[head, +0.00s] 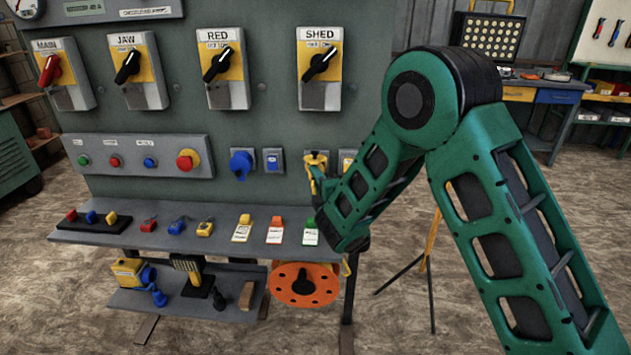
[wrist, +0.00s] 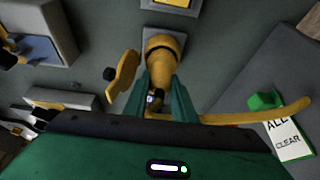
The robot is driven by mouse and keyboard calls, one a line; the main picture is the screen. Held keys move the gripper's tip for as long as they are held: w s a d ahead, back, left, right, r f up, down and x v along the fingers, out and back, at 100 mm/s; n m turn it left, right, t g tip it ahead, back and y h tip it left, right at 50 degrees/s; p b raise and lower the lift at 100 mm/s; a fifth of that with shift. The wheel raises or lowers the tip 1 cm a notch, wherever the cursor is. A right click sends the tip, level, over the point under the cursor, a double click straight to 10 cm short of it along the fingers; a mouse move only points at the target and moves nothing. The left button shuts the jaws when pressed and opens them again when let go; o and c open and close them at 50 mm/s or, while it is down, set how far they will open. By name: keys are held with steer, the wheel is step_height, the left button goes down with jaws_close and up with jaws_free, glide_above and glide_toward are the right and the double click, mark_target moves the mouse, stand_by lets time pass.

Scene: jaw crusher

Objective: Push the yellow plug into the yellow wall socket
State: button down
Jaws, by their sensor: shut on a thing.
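The yellow wall socket (head: 316,158) is on a grey plate on the panel, right of the blue sockets; its plate (wrist: 163,20) shows at the top middle of the wrist view. My gripper (wrist: 163,88) is shut on the yellow plug (wrist: 161,68), its green fingers on either side of it. The plug points at the socket and its front overlaps the socket in view. I cannot tell how deep it sits. A yellow cable (wrist: 275,116) curves off to the right. In the head view my gripper (head: 318,190) is at the socket, partly hidden by my arm.
A yellow lever-like piece (wrist: 122,78) stands close left of my fingers. A shelf (head: 150,238) with small tags and padlocks juts out below the sockets. A green tagged piece (wrist: 266,100) is near the cable. An orange disc (head: 305,270) hangs below the shelf.

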steer(key=shift+w, duration=0.55)
steer(key=c, duration=1.4)
jaws_free()
steer(key=shift+s, duration=0.1)
steer(key=shift+s, duration=4.35)
steer(key=shift+d, duration=0.1)
